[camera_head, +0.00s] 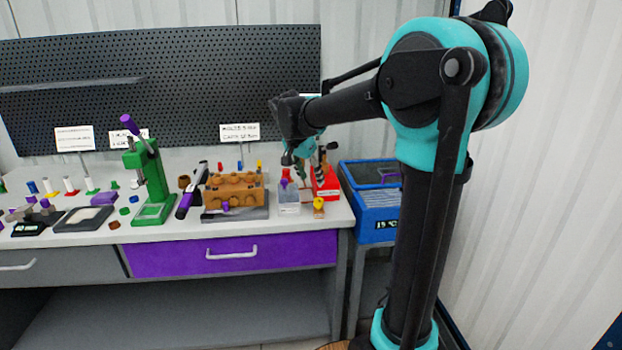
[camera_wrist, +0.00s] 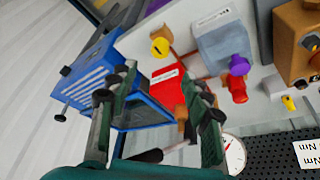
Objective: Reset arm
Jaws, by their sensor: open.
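My arm stands at the right in the head view and reaches left over the bench. My gripper (camera_head: 302,150) hangs above the right end of the bench, over a red block (camera_head: 326,184). In the wrist view my gripper (camera_wrist: 155,100) has its two green fingers spread wide apart with nothing held between them. The red block (camera_wrist: 168,85) shows beyond and between the fingers, with a white label on it. A dark-handled tool lies partly hidden behind the right finger.
A blue box (camera_head: 372,222) stands right of the bench. A grey block (camera_head: 289,202), an orange-brown pump block (camera_head: 235,188) and a green press (camera_head: 150,180) stand on the bench. A black pegboard (camera_head: 170,85) rises behind. The purple drawer (camera_head: 180,258) is shut.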

